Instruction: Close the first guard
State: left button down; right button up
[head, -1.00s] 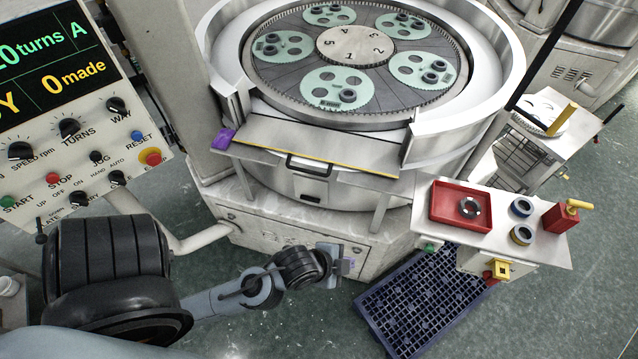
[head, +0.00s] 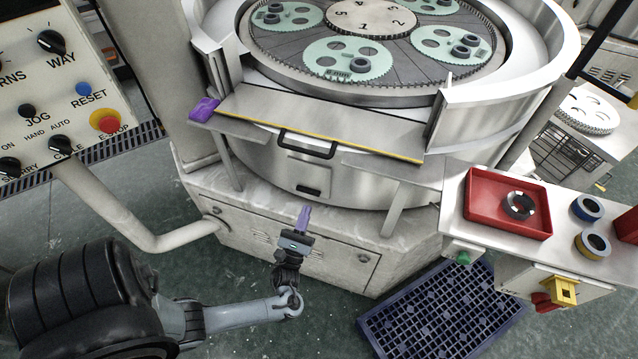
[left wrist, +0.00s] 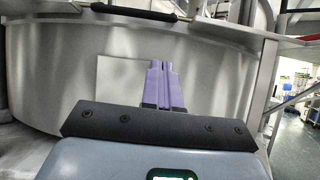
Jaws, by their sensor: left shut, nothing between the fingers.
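The guard (head: 330,124) is a flat metal panel with a yellow front edge, lying lowered like a shelf at the front opening of the round lapping machine (head: 467,124). Its black bar handle (head: 308,145) hangs at the front edge. My left gripper (head: 304,217), with purple fingers, is shut and empty. It points up in front of the machine's base, below the handle and apart from it. In the left wrist view, the shut fingers (left wrist: 166,83) face the curved metal wall, with the handle (left wrist: 134,12) above at the top edge. My right gripper is out of view.
A purple piece (head: 204,109) sits at the guard's left end. A control panel (head: 60,90) stands at left, with a bent pipe (head: 150,232) below. At right are a side table with a red tray (head: 484,218) and a dark blue floor grid (head: 440,315).

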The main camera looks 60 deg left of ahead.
pick_arm(q)
jog(key=d+r+x, duration=0.1)
jog(key=x, duration=1.3)
jog(key=shift+d+n+y, duration=0.3)
jog(key=shift+n+y, duration=0.1)
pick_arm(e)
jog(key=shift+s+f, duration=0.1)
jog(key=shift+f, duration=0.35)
pick_arm(q)
jog(key=shift+w, duration=0.1)
jog(key=shift+r+p, duration=0.1)
jog(key=shift+p, duration=0.25)
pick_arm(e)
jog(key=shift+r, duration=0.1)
